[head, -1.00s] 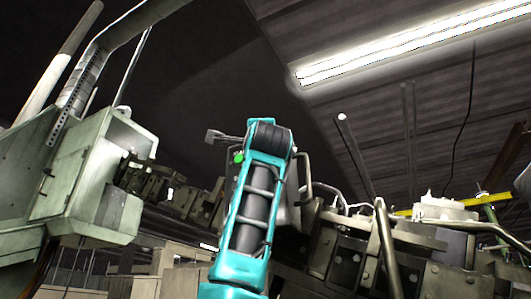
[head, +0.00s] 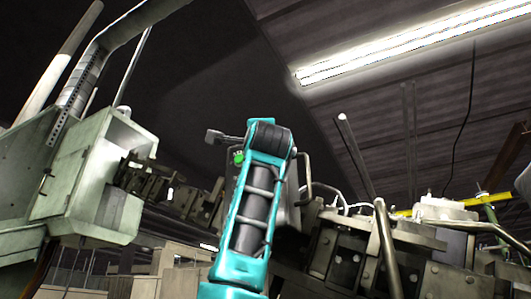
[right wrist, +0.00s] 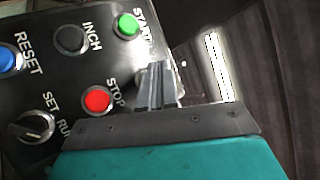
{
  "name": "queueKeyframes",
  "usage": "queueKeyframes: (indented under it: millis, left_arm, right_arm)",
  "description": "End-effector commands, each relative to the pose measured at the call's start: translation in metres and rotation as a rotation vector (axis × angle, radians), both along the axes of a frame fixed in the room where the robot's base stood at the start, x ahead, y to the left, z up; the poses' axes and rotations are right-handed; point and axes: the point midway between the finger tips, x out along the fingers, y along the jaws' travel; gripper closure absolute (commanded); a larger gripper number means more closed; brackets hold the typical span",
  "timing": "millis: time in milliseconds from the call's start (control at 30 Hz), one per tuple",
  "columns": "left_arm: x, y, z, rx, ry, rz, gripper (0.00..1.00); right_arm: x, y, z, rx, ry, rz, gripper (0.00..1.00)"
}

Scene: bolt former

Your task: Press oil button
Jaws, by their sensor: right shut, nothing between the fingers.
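A dark control panel (right wrist: 75,75) fills the left of the right wrist view. It carries a green START button (right wrist: 128,25), a black INCH button (right wrist: 70,39), a red STOP button (right wrist: 97,99), a blue RESET button (right wrist: 5,60) cut by the edge and a SET/RUN knob (right wrist: 31,126). No label reading oil is visible. My right gripper (right wrist: 155,72) is shut and empty, its tips near the panel, between START and STOP. I cannot tell whether they touch it. In the head view my teal arm covers most of the panel, and a green button (head: 238,158) shows beside it.
A pale green machine cabinet (head: 85,180) stands at the left with a large pipe (head: 85,75) above. Dark machine parts and bent bars (head: 385,245) crowd the lower right, close to my arm. A ceiling lamp (head: 410,42) hangs above; the upper middle is clear.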

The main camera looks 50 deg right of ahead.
Motion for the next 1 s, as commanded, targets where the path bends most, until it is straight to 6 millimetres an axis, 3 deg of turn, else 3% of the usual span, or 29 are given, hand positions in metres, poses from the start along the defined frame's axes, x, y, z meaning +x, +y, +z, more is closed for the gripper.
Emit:
queueKeyframes:
  millis: [1000]
  left_arm:
    - [0.000,0.000,0.000,0.000,0.001,0.000,0.57]
  right_arm:
    - [0.003,-0.012,0.000,0.000,0.000,0.000,1.00]
